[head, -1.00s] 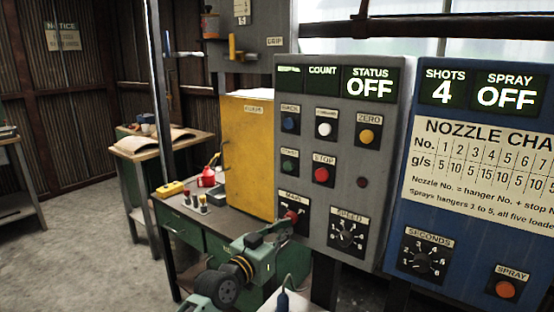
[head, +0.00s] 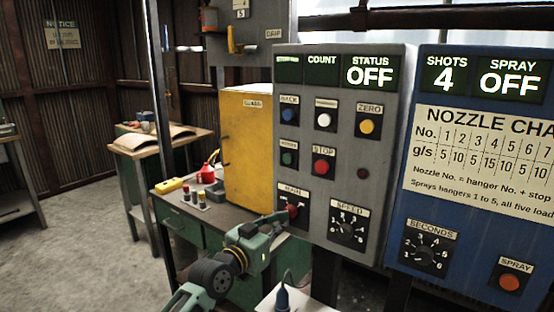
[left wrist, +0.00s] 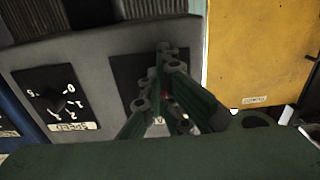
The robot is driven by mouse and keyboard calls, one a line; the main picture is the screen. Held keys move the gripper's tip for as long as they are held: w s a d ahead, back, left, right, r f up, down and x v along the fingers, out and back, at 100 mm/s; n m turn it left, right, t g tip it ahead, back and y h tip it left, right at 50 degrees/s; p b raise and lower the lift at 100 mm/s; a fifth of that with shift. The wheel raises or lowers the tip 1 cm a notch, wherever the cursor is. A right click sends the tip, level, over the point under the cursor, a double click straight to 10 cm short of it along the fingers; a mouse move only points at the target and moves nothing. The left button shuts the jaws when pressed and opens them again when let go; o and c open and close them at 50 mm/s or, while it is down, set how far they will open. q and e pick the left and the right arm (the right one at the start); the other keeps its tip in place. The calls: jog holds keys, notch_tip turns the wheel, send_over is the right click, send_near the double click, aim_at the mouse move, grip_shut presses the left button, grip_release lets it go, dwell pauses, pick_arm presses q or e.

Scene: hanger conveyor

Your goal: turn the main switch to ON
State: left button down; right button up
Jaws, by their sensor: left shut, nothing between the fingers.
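The main switch (head: 292,210) is a red knob on a black plate under the MAIN label, low on the left of the grey control panel (head: 333,205). The panel's STATUS display (head: 369,73) reads OFF. My left gripper (head: 283,217) is at the switch, its fingers shut with nothing between them. In the left wrist view the left gripper (left wrist: 166,55) lies in front of the switch's black plate (left wrist: 124,75) and hides most of the knob. I cannot tell whether the fingertips touch it. My right gripper is in neither view.
The SPEED dial (head: 347,229) sits right beside the switch, with the STOP button (head: 321,167) above. A blue spray panel (head: 470,220) stands at the right. A yellow cabinet (head: 247,150) stands behind on a green bench (head: 190,232).

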pick_arm(q)
jog(key=shift+r, duration=0.25)
jog(key=f+p+v, duration=0.1)
jog(key=p+v, duration=0.1)
jog(key=v, duration=0.4)
jog(key=shift+a, duration=0.2)
dwell(0.4)
